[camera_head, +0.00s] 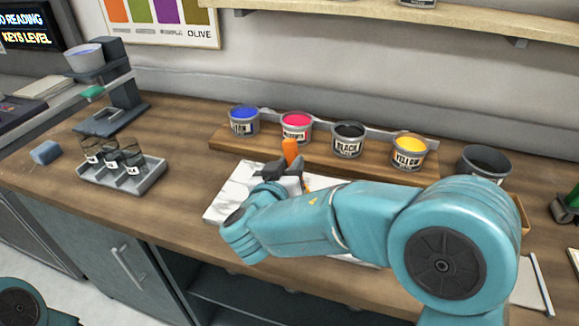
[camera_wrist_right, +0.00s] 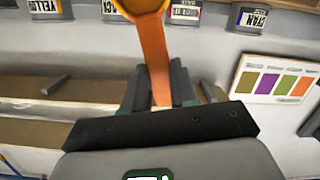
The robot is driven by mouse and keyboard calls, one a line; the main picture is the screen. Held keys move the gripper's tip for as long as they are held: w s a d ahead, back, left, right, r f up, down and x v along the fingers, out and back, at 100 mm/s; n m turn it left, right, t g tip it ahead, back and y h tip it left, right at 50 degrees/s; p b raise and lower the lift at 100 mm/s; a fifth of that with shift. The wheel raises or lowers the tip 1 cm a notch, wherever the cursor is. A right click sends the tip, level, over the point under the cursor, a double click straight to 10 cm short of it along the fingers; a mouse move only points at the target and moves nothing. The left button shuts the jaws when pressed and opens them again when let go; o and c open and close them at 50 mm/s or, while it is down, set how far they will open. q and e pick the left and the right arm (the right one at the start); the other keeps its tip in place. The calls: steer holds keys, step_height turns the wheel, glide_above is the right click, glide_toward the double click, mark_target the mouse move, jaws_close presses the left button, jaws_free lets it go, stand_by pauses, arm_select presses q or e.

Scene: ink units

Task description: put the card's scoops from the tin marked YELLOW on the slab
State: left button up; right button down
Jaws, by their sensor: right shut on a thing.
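My right gripper (camera_head: 283,172) is shut on an orange scoop (camera_head: 290,150) over the white slab (camera_head: 228,196). In the right wrist view the scoop's handle (camera_wrist_right: 155,60) stands between the fingers (camera_wrist_right: 158,92); its bowl, at the top edge, shows a yellow inside. The tin marked YELLOW (camera_head: 408,153) holds yellow ink and stands on the wooden rack, right of the gripper. A small yellow patch shows beside the gripper, partly hidden by my arm. The wall card (camera_head: 170,15) shows coloured swatches and the word OLIVE; no scoop counts are readable. My left gripper is out of view.
Tins of blue (camera_head: 244,120), magenta (camera_head: 297,127) and black (camera_head: 348,140) ink share the rack (camera_head: 245,146). A dark tin (camera_head: 483,163) stands at the right. A tray (camera_head: 150,182) of small glass jars sits left of the slab. The counter between is clear.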

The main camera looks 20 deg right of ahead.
mark_target(292, 143)
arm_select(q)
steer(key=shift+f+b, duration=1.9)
arm_select(e)
steer(key=shift+f, duration=0.15)
stand_by(2.0)
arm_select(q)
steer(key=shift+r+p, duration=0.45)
arm_select(e)
steer(key=shift+r, duration=2.6)
